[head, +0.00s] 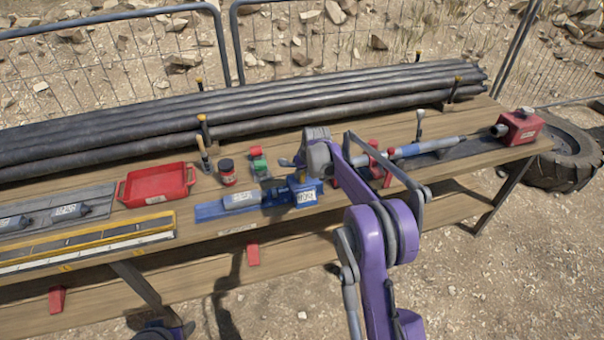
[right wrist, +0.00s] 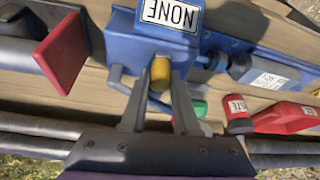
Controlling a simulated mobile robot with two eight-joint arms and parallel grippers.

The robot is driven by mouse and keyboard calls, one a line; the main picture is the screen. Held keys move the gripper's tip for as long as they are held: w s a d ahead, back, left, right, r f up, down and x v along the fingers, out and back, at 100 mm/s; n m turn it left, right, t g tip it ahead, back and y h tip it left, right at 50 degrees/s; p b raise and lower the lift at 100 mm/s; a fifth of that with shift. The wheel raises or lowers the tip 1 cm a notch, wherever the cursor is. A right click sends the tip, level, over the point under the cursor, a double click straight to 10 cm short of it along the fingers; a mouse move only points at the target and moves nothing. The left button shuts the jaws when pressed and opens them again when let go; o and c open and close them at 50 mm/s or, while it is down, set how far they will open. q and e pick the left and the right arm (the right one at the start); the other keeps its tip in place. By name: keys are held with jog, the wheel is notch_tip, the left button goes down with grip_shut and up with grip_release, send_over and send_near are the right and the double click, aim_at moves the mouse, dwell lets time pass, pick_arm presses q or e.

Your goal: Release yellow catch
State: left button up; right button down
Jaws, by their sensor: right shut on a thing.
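The blue fixture (head: 240,204) lies along the front of the bench, with a grey cylinder on it and a white label at its right end. In the right wrist view its blue block (right wrist: 122,38) carries a label that reads NONE, upside down. The yellow catch (right wrist: 160,72) is a short yellow knob standing out from this block. My right gripper (right wrist: 159,88) is shut on the yellow catch, one finger on each side. In the head view my right wrist hides most of this contact. Only a bit of my left arm shows at the bottom edge; its gripper is not in view.
A red tray (head: 157,186), a red jar (head: 227,172) and a green-and-red part (head: 259,162) stand left of my wrist. Black pipes (head: 240,110) lie along the back. Red clamps (head: 378,165) hold a rod at right, towards a red box (head: 521,126).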

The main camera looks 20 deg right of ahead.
aim_at(302, 184)
dwell(0.8)
jog(key=shift+s+f+b, duration=0.25)
jog(key=shift+s+b, duration=0.3)
jog(key=shift+s, duration=0.5)
jog(key=shift+s+r, duration=0.2)
jog(key=shift+s, duration=0.25)
pick_arm(q)
jog(key=shift+s+f, duration=0.35)
jog(key=shift+f, duration=0.5)
pick_arm(e)
jog(key=c, duration=0.9)
grip_release()
jog(key=shift+o, duration=1.2)
pick_arm(q)
jog(key=shift+s, duration=0.15)
pick_arm(e)
jog(key=shift+d+r, duration=0.1)
